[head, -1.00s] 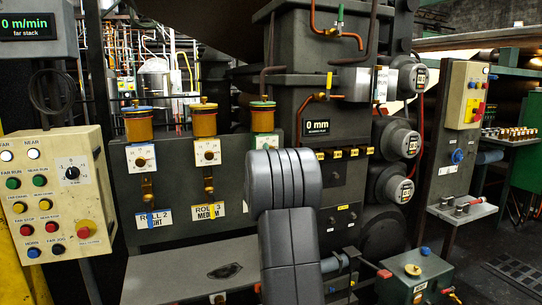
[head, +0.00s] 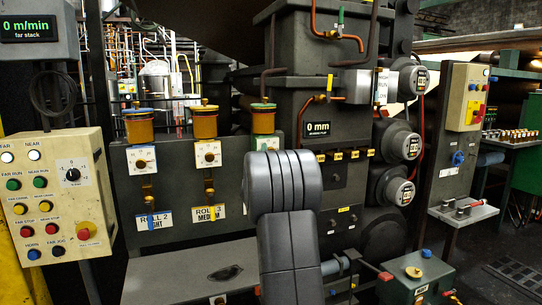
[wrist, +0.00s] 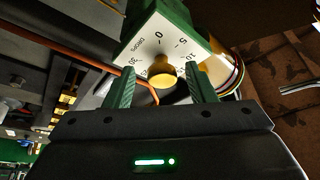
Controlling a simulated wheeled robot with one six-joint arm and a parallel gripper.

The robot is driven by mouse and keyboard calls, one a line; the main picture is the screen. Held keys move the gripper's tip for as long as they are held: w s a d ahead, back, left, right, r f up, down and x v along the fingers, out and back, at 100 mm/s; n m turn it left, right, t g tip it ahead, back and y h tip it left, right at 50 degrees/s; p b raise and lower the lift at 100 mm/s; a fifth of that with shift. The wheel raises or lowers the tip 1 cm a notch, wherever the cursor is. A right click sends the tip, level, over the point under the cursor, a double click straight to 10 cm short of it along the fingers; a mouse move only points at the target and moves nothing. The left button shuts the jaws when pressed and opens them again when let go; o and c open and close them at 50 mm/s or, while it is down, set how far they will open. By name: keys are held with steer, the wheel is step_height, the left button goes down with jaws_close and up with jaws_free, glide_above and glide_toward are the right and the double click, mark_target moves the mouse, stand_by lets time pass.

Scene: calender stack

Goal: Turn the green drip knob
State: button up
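The green drip unit (head: 264,120) is the rightmost of three oil cups in the head view, with a white dial plate below it, partly hidden by my arm. In the wrist view its white dial (wrist: 140,50) is marked with numbers and sits on a green body (wrist: 180,12). A brass knob (wrist: 162,68) sticks out of the dial. My gripper (wrist: 162,80) is open, with its green fingers on the left and right of the knob. Gaps show on both sides, and no contact is visible. My gripper is hidden behind my arm in the head view.
A copper pipe (wrist: 90,55) runs close to the left finger in the wrist view.

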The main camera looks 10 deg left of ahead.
steer(key=shift+r, duration=0.1)
steer(key=v, duration=1.3)
steer(key=shift+s+b, duration=0.35)
steer(key=shift+w+d, duration=0.1)
steer(key=shift+d, duration=0.05)
steer(key=x, duration=1.3)
steer(key=shift+w+p, duration=0.25)
steer(key=shift+p, duration=0.15)
